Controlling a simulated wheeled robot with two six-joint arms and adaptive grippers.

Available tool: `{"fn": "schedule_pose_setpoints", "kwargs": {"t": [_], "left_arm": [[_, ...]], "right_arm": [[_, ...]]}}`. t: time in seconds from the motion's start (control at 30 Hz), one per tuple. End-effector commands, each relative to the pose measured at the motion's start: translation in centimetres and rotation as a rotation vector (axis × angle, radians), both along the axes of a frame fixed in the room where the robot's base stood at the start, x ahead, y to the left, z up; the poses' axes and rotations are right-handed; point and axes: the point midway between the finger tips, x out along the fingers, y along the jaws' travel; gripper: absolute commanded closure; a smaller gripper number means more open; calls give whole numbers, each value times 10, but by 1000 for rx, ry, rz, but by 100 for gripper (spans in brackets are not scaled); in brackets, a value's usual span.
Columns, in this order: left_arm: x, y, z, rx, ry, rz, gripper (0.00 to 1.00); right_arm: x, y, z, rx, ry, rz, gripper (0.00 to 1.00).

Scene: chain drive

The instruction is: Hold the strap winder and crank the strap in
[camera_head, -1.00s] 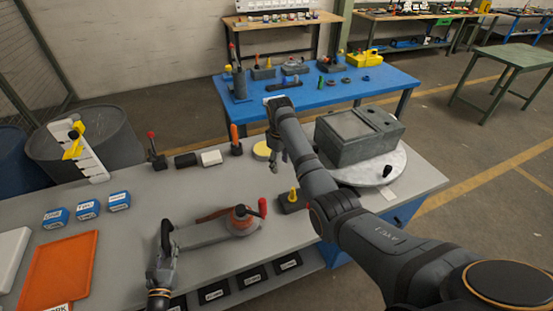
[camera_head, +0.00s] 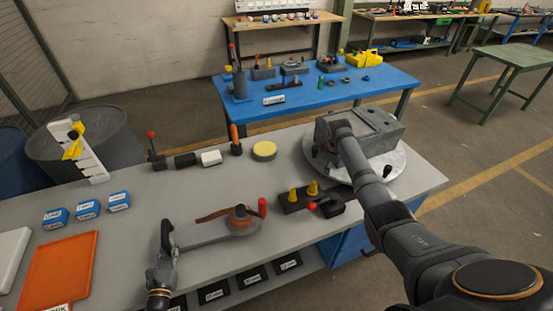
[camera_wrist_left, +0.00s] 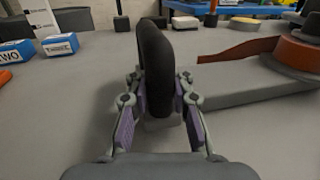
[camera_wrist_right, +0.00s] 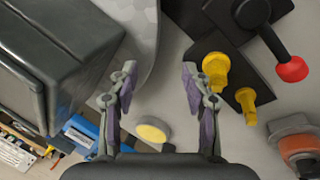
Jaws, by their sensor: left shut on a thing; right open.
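The strap winder lies flat on the grey bench, with a long grey frame (camera_head: 205,240), a rust-red strap (camera_head: 212,214) and a drum (camera_head: 240,220). The red crank knob (camera_head: 263,206) stands upright at its right end. My left gripper (camera_head: 162,262) is shut on the winder's black handle (camera_head: 166,236), and the left wrist view shows the handle (camera_wrist_left: 156,60) between its fingers. My right gripper (camera_wrist_right: 160,78) is open and empty, above the bench beside the grey box.
The grey box (camera_head: 370,152) sits on a round plate (camera_head: 398,160) at right. A black block with yellow pegs (camera_head: 294,203) and a red-knobbed lever (camera_head: 312,206) stand right of the winder. A yellow disc (camera_head: 264,150) lies behind. An orange tray (camera_head: 60,272) is at left.

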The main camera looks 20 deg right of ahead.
Motion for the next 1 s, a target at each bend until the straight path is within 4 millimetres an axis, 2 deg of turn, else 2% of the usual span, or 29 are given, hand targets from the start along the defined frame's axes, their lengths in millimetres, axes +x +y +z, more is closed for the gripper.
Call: {"fn": "schedule_pose_setpoints", "kwargs": {"t": [0.13, 0.4, 0.53, 0.63, 0.77, 0.8, 0.9, 1.0], "left_arm": [[0, -1, 0, 0, -1, -1, 100], [0, -1, 0, 0, -1, -1, 100], [0, -1, 0, 0, -1, -1, 100], [0, -1, 0, 0, -1, -1, 100], [0, -1, 0, 0, -1, -1, 100], [0, -1, 0, 0, -1, -1, 100], [0, -1, 0, 0, -1, -1, 100], [0, 0, 0, 0, -1, -1, 100]], "right_arm": [[-2, -10, -1, -13, -8, 8, 51], [-2, -12, -1, -14, -9, 10, 51], [-2, -3, 1, 24, -9, 6, 68], [-3, 29, 12, 165, 2, 1, 81], [-13, 94, 41, 437, 51, 31, 99], [-17, 112, 53, 513, 70, 50, 100], [-31, 148, 81, 668, 121, 109, 100], [-42, 170, 101, 764, 159, 159, 100]]}}
